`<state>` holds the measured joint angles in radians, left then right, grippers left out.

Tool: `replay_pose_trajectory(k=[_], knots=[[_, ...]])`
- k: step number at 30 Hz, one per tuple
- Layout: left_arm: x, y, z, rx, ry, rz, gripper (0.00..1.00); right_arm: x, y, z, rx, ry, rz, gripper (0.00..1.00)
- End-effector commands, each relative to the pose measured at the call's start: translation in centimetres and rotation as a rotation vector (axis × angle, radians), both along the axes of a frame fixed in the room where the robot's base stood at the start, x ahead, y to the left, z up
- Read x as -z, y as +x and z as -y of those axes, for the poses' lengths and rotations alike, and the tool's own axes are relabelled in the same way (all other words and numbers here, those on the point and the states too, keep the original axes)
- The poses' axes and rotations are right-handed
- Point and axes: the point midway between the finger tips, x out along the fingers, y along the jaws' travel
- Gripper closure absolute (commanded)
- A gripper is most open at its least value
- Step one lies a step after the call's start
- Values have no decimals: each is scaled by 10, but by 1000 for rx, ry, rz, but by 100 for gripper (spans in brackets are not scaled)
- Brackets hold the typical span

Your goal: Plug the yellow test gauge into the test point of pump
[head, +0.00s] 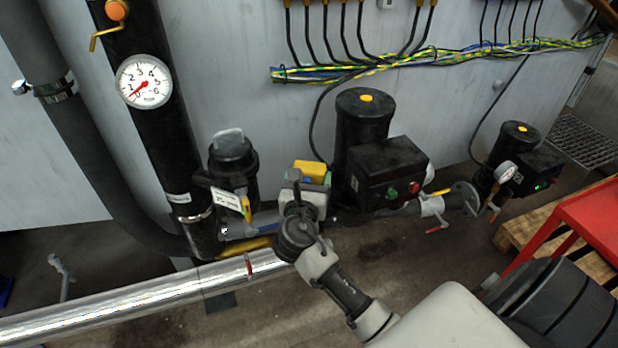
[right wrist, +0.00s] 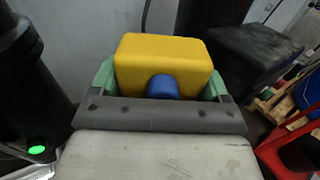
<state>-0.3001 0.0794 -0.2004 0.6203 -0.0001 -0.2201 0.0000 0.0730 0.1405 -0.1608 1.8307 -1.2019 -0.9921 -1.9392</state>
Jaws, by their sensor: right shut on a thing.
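The yellow test gauge (head: 311,170) is a yellow block held at the end of my right arm. My right gripper (head: 307,183) is shut on it, left of the black pump (head: 364,135) with its control box (head: 388,170). In the right wrist view the gauge (right wrist: 160,60) sits between the green fingertips of the gripper (right wrist: 160,85). A blue round part (right wrist: 162,87) shows at its near side. I cannot make out the test point. I cannot tell whether the gauge touches anything. My left gripper is not in view.
A black filter housing (head: 231,158) with a white tag stands close left of the gripper. A silver pipe (head: 130,303) runs across the front left. A second smaller pump (head: 516,145) and a red cart (head: 585,220) stand at right. Cables (head: 420,58) cross the wall.

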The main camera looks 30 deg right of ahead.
Motion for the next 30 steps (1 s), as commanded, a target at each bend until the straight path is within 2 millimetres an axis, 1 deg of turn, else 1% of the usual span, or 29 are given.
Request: replay_pose_trajectory(k=[8,30], knots=[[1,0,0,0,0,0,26,1,0,0,0,-1,1,56],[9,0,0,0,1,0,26,20,0,0,0,-2,1,56]])
